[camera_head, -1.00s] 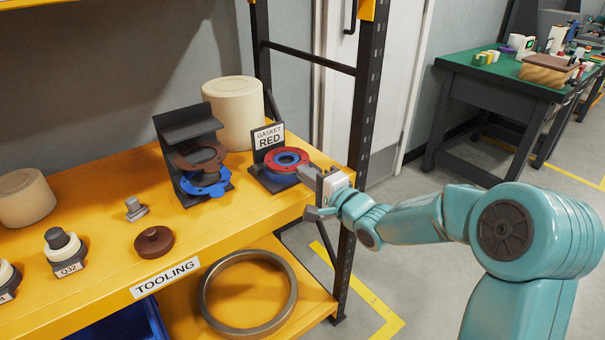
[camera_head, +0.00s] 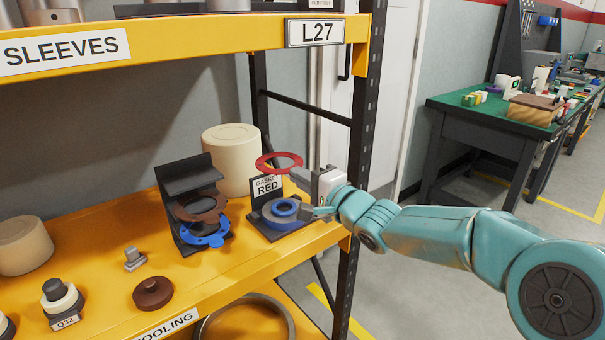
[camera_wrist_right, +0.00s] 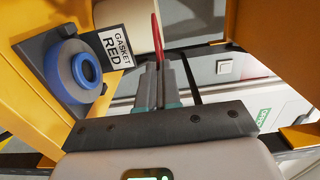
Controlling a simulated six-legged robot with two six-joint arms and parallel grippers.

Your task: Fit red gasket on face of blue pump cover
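The red gasket (camera_head: 279,162) is a thin flat ring held in the air above its black stand (camera_head: 268,228). My right gripper (camera_head: 308,194) is shut on the gasket's near right edge. In the right wrist view the gasket (camera_wrist_right: 158,32) shows edge-on at the tips of the right gripper's closed fingers (camera_wrist_right: 158,75). The stand, labelled GASKET RED, holds a blue ring (camera_head: 281,211). The blue pump cover (camera_head: 204,233) appears to be the blue flanged part on the black bracket to the left, below a brown ring (camera_head: 200,206). My left gripper is not in view.
A cream canister (camera_head: 231,160) stands behind the stand and bracket. The upper shelf (camera_head: 230,35) hangs above, and a black post (camera_head: 363,130) stands right.

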